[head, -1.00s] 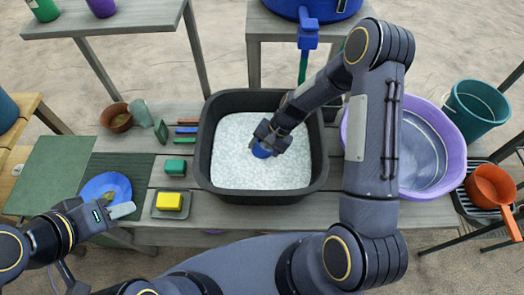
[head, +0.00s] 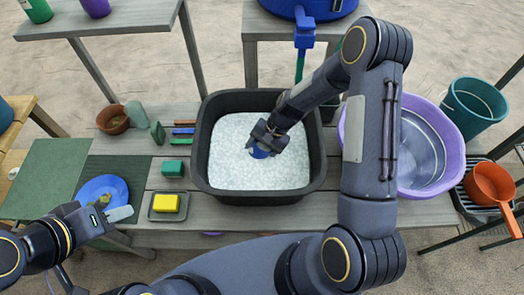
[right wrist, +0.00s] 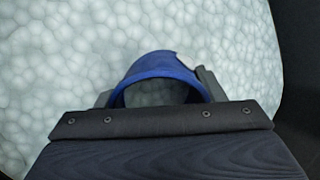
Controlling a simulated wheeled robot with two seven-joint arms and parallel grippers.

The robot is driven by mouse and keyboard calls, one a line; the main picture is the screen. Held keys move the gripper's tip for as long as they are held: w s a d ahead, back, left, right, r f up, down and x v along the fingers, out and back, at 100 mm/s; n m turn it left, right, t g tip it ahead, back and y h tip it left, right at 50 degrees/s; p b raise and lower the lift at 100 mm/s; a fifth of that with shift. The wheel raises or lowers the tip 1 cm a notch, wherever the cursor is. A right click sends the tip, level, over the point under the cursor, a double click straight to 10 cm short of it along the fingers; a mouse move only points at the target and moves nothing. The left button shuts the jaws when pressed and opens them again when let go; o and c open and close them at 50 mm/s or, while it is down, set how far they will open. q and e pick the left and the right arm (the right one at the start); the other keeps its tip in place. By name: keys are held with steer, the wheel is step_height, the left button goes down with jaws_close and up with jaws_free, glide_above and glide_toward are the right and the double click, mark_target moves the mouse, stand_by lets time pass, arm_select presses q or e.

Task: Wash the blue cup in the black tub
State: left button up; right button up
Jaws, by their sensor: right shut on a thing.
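The blue cup (head: 257,152) is in my right gripper (head: 266,143), over the white foam in the black tub (head: 204,176). In the right wrist view the cup (right wrist: 160,66) sits between the fingers with its rim showing, and foam fills the background. A small whitish patch shows on the cup's upper right edge there. How deep the cup sits in the foam cannot be told. My left gripper (head: 122,213) is at the lower left, close to a blue plate (head: 95,186) with yellow bits on it. Whether its jaws are apart is unclear.
A yellow sponge (head: 166,202) on a small tray and a green block (head: 173,168) lie left of the tub. A purple basin (head: 452,150) stands right of it, partly behind my right arm. A blue container with a tap (head: 304,38) stands behind the tub.

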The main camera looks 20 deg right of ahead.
steer(key=shift+w+a, duration=0.15)
steer(key=shift+a, duration=0.4)
steer(key=shift+s+d, duration=0.2)
steer(key=shift+d, duration=0.45)
steer(key=shift+s+d, duration=0.15)
steer(key=shift+d, duration=0.45)
steer(key=shift+w+a+b, duration=0.2)
steer(key=shift+a, duration=0.45)
steer(key=shift+w+a+b, duration=0.15)
steer(key=shift+a, duration=0.45)
steer(key=shift+s+d, duration=0.2)
steer(key=shift+d, duration=0.45)
steer(key=shift+r, duration=0.1)
step_height(320, 180, up, 19)
steer(key=p, duration=1)
steer(key=shift+r, duration=0.2)
